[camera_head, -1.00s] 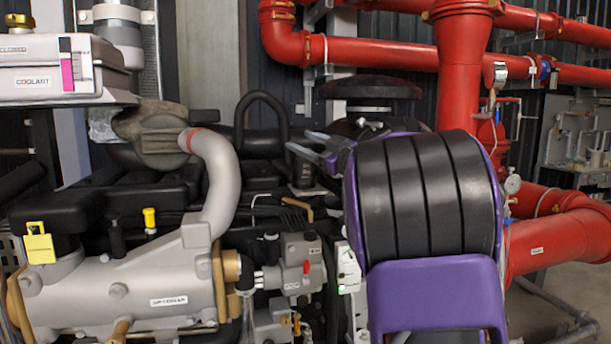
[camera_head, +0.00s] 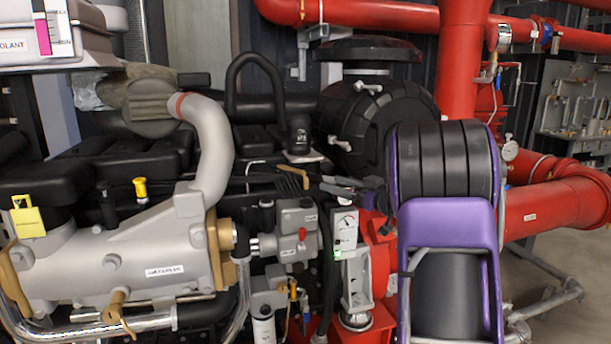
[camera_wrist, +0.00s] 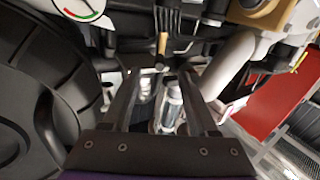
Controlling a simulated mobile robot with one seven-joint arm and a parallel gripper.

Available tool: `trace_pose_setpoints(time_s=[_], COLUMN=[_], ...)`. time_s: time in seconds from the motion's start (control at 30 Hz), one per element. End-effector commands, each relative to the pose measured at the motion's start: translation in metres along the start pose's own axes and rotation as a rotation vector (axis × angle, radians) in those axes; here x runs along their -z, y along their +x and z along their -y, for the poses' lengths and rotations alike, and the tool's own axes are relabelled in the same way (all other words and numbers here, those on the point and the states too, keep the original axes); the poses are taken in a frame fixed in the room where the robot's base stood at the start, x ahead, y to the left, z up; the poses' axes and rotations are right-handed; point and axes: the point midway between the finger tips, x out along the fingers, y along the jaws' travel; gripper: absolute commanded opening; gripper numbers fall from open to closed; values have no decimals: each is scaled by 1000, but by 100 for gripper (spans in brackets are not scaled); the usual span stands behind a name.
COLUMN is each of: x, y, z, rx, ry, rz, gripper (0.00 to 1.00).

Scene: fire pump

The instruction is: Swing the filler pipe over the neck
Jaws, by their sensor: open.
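A black curved pipe (camera_head: 254,60) arches over the engine in the head view, with its right end by a small black labelled fitting (camera_head: 299,135). I cannot tell for certain that these are the filler pipe and the neck. A thick grey curved pipe (camera_head: 214,150) rises further left. My gripper (camera_head: 335,186) is right of and below the arch, apart from it. In the wrist view my gripper (camera_wrist: 162,72) has its two fingers spread with nothing held between them. A tan-ended bar (camera_wrist: 162,43) shows beyond the fingertips; the head view shows a tan handle (camera_head: 296,176) left of them.
A large black ribbed drum (camera_head: 370,112) stands behind my gripper. A gauge box (camera_head: 344,227) and a grey valve block (camera_head: 297,228) lie below it. Red pipes (camera_head: 560,190) fill the right. A yellow tag (camera_head: 27,220) hangs at the left.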

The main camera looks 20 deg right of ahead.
Motion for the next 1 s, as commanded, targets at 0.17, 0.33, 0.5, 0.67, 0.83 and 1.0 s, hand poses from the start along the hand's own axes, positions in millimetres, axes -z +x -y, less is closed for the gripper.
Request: trace_pose_setpoints(time_s=[0.17,0.33,0.5,0.67,0.83,1.0], x=[0,0,0,0,0,0], y=[42,75,98,107,109,108], z=[1,0,0,0,0,0], rx=[4,2,0,-1,-1,-1], ry=[-2,-2,-2,-2,-1,-1], rz=[0,0,0,0,0,0], gripper=[60,60,60,60,60,49])
